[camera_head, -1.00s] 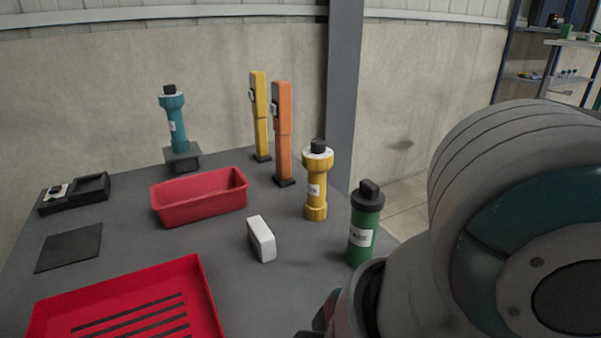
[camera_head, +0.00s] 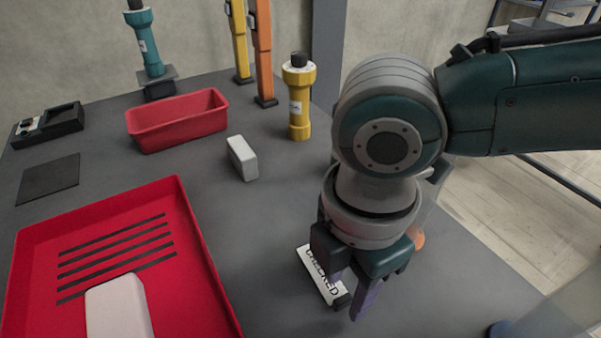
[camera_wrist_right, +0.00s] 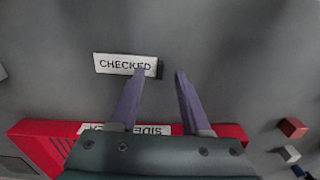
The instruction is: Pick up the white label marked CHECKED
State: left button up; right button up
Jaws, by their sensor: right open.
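The white label marked CHECKED (camera_head: 317,272) lies flat on the grey table, partly hidden by my right gripper. In the right wrist view the label (camera_wrist_right: 117,64) shows its text and a dark block at its right end. My right gripper (camera_head: 355,302) is open and empty, pointing down over the label's near end. In the wrist view its fingertips (camera_wrist_right: 161,71) are apart. The left fingertip overlaps the label's right part, and the dark end shows between the fingers. I cannot tell the exact height above the table. My left gripper is not in view.
A red slotted tray (camera_head: 215,302) with a pale block (camera_head: 118,308) lies front left. A white box (camera_head: 243,158), red bin (camera_head: 178,121) and yellow cylinder (camera_head: 299,100) stand behind. Bare table lies between tray and label. The table's right edge is close to my arm.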

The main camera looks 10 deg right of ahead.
jog(key=shift+f, duration=0.9)
jog(key=shift+c, duration=0.3)
grip_shut()
